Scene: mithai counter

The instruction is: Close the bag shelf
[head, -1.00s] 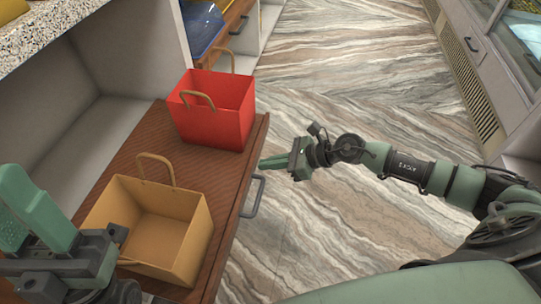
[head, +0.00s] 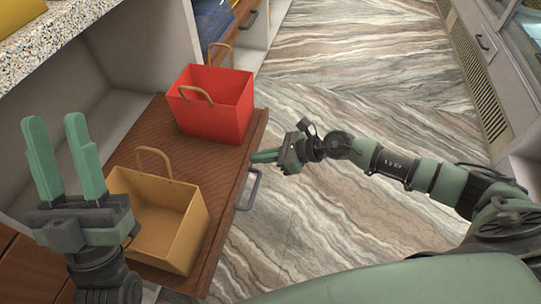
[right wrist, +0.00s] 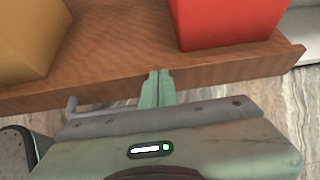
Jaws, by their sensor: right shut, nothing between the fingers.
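The bag shelf (head: 222,170) is a brown wooden pull-out board that stands out from the cabinet, with a grey bar handle (head: 251,190) on its front edge. A red bag (head: 222,108) and a tan bag (head: 165,222) stand on it. My right gripper (head: 258,157) is shut and empty at the shelf's front edge, beside the handle. In the right wrist view its fingertips (right wrist: 157,78) are together against or very near the front edge; contact is unclear. My left gripper (head: 65,148) is open and empty, pointing up, at the left by the tan bag.
A speckled counter top (head: 62,35) lies above the open cabinet bay (head: 120,70). Another wooden drawer (head: 240,22) with a blue item shows behind. The marble floor (head: 350,60) is clear in front of the shelf. A cabinet with a vent (head: 478,75) stands at the right.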

